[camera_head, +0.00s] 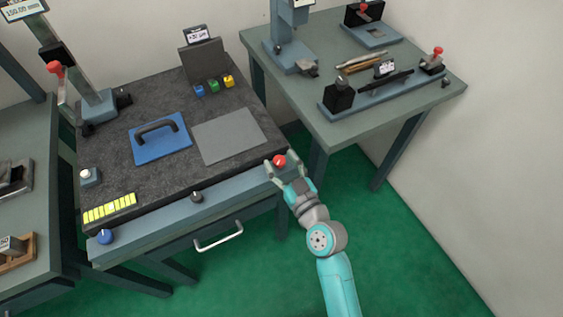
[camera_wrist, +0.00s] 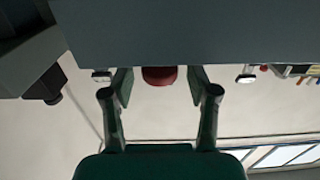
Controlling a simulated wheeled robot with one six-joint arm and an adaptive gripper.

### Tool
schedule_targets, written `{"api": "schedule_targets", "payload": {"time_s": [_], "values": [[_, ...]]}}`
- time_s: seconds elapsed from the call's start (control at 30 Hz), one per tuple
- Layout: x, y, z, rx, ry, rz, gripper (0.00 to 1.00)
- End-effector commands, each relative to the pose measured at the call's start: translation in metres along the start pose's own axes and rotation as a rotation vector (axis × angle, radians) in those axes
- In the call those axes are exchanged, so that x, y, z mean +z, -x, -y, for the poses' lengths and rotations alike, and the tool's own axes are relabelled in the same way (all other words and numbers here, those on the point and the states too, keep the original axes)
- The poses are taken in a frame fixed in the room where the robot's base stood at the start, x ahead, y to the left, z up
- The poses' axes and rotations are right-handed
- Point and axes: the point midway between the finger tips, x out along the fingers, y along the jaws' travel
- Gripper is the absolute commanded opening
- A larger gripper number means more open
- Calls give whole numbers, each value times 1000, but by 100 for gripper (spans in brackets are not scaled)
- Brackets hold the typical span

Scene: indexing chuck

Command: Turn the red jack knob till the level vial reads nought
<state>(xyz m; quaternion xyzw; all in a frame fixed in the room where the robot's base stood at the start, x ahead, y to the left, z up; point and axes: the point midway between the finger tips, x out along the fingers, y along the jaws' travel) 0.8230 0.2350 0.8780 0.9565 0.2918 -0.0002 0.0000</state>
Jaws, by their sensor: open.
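The red jack knob (camera_head: 280,160) sits at the right front corner of the bench with the dark granite top. In the wrist view the red knob (camera_wrist: 160,76) shows below a blue-grey beam, between my two fingers. My gripper (camera_head: 283,165) is open around the knob, one finger on either side. In the wrist view a gap shows between each finger of my gripper (camera_wrist: 161,86) and the knob. A yellow-green strip with dark divisions (camera_head: 110,208) lies at the left front of the granite; it may be the level vial, but its reading is too small to tell.
A blue knob (camera_head: 105,236) and a dark knob (camera_head: 197,196) sit along the same front beam (camera_head: 150,220). A drawer handle (camera_head: 218,236) juts out below. The granite holds a blue plate with a handle (camera_head: 160,140) and a grey plate (camera_head: 228,136). Another bench (camera_head: 340,140) stands behind right.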

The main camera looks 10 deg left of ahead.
Motion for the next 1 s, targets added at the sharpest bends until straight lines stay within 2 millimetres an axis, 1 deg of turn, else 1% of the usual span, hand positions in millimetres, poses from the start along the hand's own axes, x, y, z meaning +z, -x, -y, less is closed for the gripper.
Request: {"api": "schedule_targets", "payload": {"time_s": [0.13,0.17,0.2,0.27,0.3,0.37,0.73,1.0], "values": [[0,0,0,0,0,0,59],[0,0,0,0,0,0,52],[0,0,0,0,0,0,42],[0,0,0,0,0,0,27],[0,0,0,0,0,0,17],[0,0,0,0,0,0,2],[0,0,-1,-21,-1,-1,1],[0,0,-3,-106,-2,-1,1]]}}
